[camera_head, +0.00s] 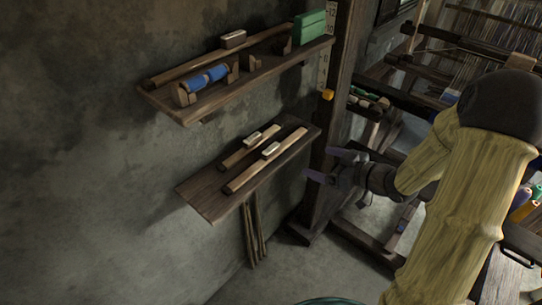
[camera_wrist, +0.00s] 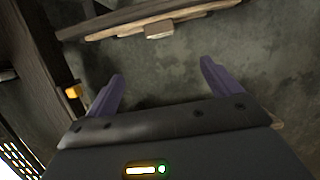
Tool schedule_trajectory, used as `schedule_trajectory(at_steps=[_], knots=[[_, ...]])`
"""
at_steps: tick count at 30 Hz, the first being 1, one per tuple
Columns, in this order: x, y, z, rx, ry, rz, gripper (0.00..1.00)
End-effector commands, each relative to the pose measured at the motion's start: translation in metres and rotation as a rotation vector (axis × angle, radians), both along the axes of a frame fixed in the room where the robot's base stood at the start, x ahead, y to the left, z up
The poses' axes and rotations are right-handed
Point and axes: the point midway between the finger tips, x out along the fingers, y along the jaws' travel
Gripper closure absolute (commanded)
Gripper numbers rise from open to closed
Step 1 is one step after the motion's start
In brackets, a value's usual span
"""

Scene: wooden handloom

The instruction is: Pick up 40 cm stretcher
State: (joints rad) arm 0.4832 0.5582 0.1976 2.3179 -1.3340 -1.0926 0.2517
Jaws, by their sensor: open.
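Two wooden bars with pale blocks on top lie side by side on the lower wall shelf (camera_head: 205,192). The front bar (camera_head: 244,179) looks longer than the rear bar (camera_head: 236,156). I cannot read any length mark, so I cannot tell which is the 40 cm stretcher. My gripper (camera_head: 325,163) is open and empty, right of the lower shelf and apart from it, its purple fingers pointing left. In the wrist view my gripper (camera_wrist: 162,68) shows both fingers spread, with a wooden bar and its pale block (camera_wrist: 159,30) beyond them near the top.
A dark post (camera_head: 335,105) with a yellow piece (camera_head: 328,95) stands near my gripper. The loom (camera_head: 470,50) is at right.

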Motion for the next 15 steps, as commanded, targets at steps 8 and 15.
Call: schedule_trajectory(at_steps=[8,15], knots=[[0.023,0.032,-0.012,0.001,0.001,0.004,0.11],[0.048,0.064,-0.024,0.001,0.001,0.005,0.11]])
